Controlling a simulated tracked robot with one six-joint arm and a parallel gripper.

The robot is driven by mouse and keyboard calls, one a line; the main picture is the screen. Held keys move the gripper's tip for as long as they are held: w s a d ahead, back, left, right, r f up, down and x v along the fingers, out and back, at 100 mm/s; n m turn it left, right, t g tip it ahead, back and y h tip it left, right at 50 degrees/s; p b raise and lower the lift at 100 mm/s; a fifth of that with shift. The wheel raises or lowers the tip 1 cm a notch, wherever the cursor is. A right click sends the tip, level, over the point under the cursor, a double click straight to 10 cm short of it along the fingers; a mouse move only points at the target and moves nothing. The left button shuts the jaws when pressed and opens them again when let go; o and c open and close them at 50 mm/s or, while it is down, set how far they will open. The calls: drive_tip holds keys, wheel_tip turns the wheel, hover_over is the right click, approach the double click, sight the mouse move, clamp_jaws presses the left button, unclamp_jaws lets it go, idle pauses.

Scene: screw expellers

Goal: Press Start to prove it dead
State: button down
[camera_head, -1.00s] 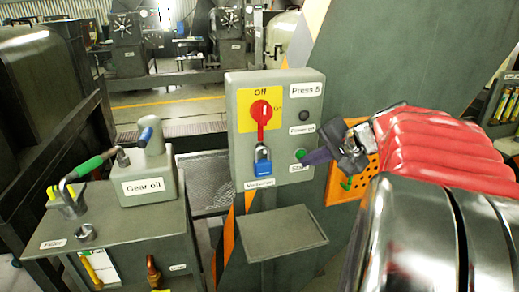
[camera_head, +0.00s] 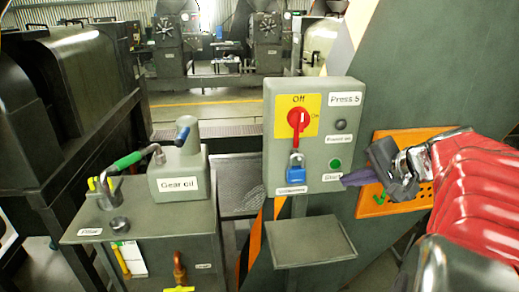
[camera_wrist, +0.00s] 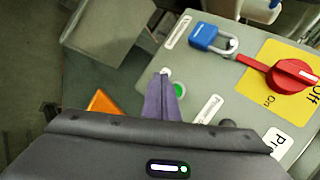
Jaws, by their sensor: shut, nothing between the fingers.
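The grey control box labelled Press 5 (camera_head: 314,104) stands upright on its post. Its green Start button (camera_head: 335,164) is at the lower right, above the Start label (camera_head: 332,177). My gripper (camera_head: 345,181) has its purple fingers shut and empty, with tips just below and right of the button, by the label. Contact with the panel cannot be told. In the wrist view, the fingers (camera_wrist: 161,100) partly cover the green button (camera_wrist: 152,89).
A small grey shelf (camera_head: 312,241) juts out below the box. A bench with a Gear oil can (camera_head: 179,176) stands to the left. An orange perforated panel (camera_head: 372,199) is behind my gripper on the right.

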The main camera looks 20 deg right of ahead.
drive_tip(key=shift+s+a, duration=0.15)
drive_tip(key=shift+s, duration=0.35)
drive_tip(key=shift+s+a, duration=0.15)
drive_tip(key=shift+s, duration=0.35)
